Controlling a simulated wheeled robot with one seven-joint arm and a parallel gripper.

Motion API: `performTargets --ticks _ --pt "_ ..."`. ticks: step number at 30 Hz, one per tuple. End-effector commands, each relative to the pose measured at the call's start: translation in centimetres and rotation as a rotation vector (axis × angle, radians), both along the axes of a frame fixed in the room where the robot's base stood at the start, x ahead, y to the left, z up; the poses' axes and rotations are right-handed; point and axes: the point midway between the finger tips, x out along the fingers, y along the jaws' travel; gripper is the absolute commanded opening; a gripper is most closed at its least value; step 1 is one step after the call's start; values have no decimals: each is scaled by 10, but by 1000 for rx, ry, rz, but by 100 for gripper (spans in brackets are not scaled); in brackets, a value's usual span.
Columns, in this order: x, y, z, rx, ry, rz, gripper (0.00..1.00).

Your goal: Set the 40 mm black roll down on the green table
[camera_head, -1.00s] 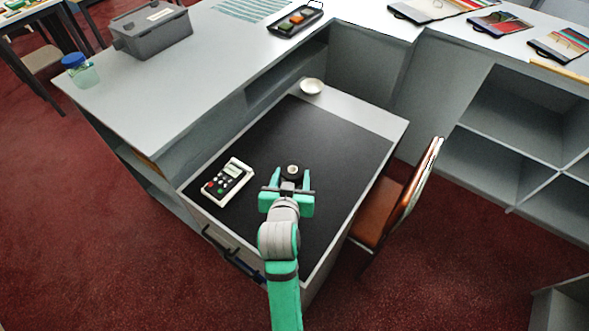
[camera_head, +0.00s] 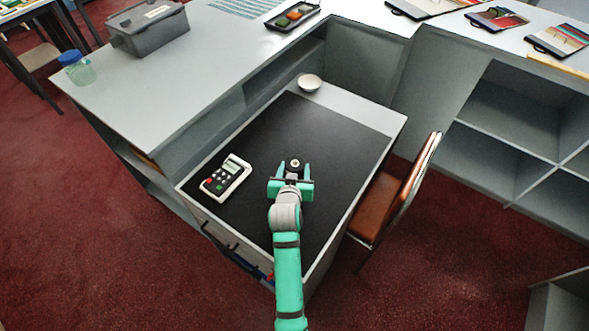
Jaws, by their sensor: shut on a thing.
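The small black roll (camera_head: 295,161) with a pale core is between the fingertips of my gripper (camera_head: 295,169). My gripper is green and grey and is shut on the roll. It is over the black mat (camera_head: 320,130) on the low grey desk; I cannot tell whether the roll touches the mat or hangs just above it. No surface that is clearly a green table shows in this view. The roll's lower part is hidden by my gripper.
A keypad device (camera_head: 226,178) lies on the mat to the left. A white bowl (camera_head: 309,82) stands at the back. A brown chair (camera_head: 396,192) is on the right. The higher grey counter (camera_head: 190,85) bears a grey box (camera_head: 148,28) and a jar (camera_head: 77,69). The mat's far part is clear.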

Motion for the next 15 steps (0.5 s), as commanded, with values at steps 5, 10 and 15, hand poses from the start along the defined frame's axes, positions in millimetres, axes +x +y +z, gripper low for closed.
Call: performTargets --ticks 5,10,15 --pt "0 0 -1 1 -2 0 31" --pt "0 0 -3 0 -1 0 31" --pt "0 0 -4 1 -2 0 72"
